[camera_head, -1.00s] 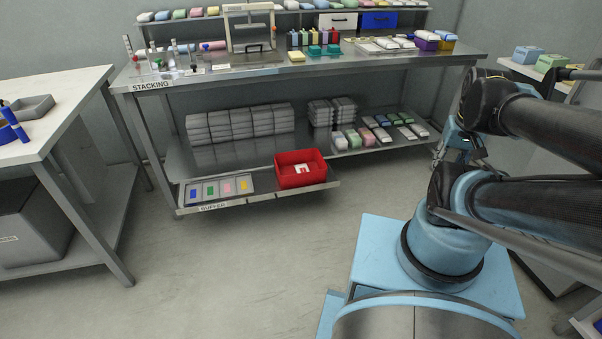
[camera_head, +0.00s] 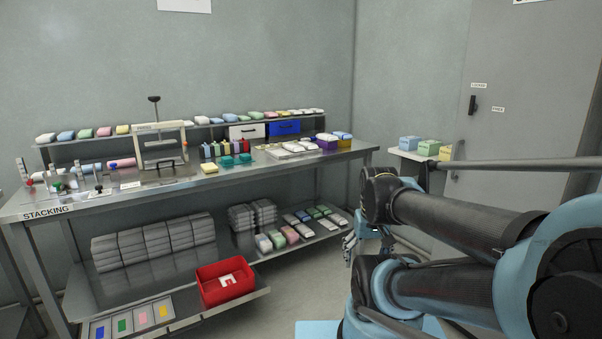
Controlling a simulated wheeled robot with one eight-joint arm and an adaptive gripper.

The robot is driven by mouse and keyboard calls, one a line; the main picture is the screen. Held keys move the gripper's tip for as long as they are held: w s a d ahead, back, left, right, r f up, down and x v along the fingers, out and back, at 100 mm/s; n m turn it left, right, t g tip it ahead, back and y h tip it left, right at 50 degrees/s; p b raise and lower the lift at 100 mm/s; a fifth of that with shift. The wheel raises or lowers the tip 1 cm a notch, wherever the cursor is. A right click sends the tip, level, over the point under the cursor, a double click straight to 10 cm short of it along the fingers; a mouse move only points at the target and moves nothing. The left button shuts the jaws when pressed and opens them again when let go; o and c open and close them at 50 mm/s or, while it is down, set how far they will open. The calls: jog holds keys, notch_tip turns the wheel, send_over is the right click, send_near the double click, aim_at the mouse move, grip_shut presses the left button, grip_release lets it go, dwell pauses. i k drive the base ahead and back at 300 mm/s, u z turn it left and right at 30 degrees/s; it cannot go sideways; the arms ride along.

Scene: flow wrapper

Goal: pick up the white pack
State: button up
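Several white packs show, and I cannot tell which one the task means. One white pack (camera_head: 46,137) lies at the left end of the top shelf, and others lie at its right end. White packs (camera_head: 290,148) lie on a tray on the bench top. A whitish pack (camera_head: 263,243) lies at the left of the front row on the lower shelf. My gripper (camera_head: 349,243) hangs beside the right end of the bench, below my arm's joint. It is small and partly hidden by my arm, apart from every pack. Its opening cannot be made out.
The steel bench (camera_head: 235,174) carries a press-like device (camera_head: 160,147), bottles and teal blocks. A red bin (camera_head: 225,283) stands on the lower shelf near grey stacked blocks (camera_head: 150,243). A side shelf (camera_head: 408,155) with coloured boxes stands right. Clear floor shows between bench and door.

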aim_at(325, 137)
jog(key=z, duration=0.65)
jog(key=i, duration=1.9)
jog(key=u, duration=0.55)
